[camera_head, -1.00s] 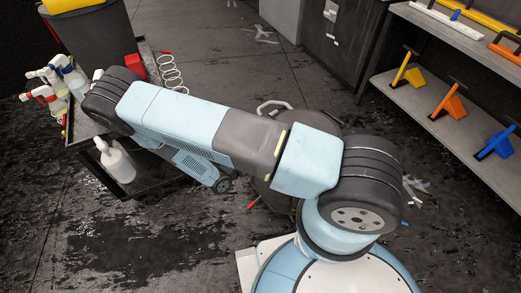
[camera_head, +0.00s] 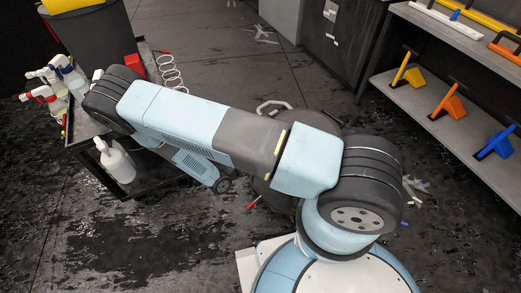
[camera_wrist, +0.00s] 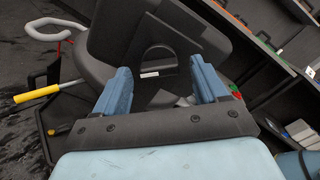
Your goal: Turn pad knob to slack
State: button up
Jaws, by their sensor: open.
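In the wrist view my gripper (camera_wrist: 160,66) is open, with its two blue fingers wide apart and nothing between them. Beyond the fingers is a large dark grey panel (camera_wrist: 108,42) with a curved edge. A dark rounded shape (camera_wrist: 158,55) with a small white label strip below it shows on the panel, between the fingertips in the picture. I cannot tell whether this shape is the pad knob, and no slack marking is readable. In the head view my arm hides the gripper.
In the wrist view a yellow-gripped tool (camera_wrist: 36,95) and a pale looped handle (camera_wrist: 50,27) are at left. In the head view, a cart with spray bottles (camera_head: 116,163) is at left and a tool shelf (camera_head: 435,95) at right. Dark wet floor (camera_head: 130,235) is open in front.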

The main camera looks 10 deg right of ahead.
jog(key=v, duration=1.3)
jog(key=shift+s+a, duration=0.2)
jog(key=shift+a, duration=0.15)
jog(key=w+d+r+m+g+y, duration=0.25)
jog(key=r+m, duration=0.35)
jog(key=r, duration=0.4)
jog(key=w+d+r+m+g+y, duration=0.1)
jog(key=d+r+m+g+y, duration=0.25)
jog(key=r, duration=0.75)
jog(key=w+d+r+m+g+y, duration=0.15)
jog(key=r+m+g, duration=0.25)
jog(key=r+m, duration=0.5)
jog(key=s+d+r+m+t+y, duration=0.2)
jog(key=s+d+r+m, duration=0.2)
jog(key=r, duration=0.4)
jog(key=s+d+r+m+t+y, duration=0.3)
jog(key=s+d+r+m, duration=0.1)
jog(key=r, duration=0.5)
jog(key=s+d+r+m+t+y, duration=0.2)
jog(key=s+d+r+m, duration=0.3)
jog(key=r, duration=0.3)
jog(key=shift+s+r+y, duration=0.2)
jog(key=shift+s+y, duration=0.55)
jog(key=shift+s, duration=0.15)
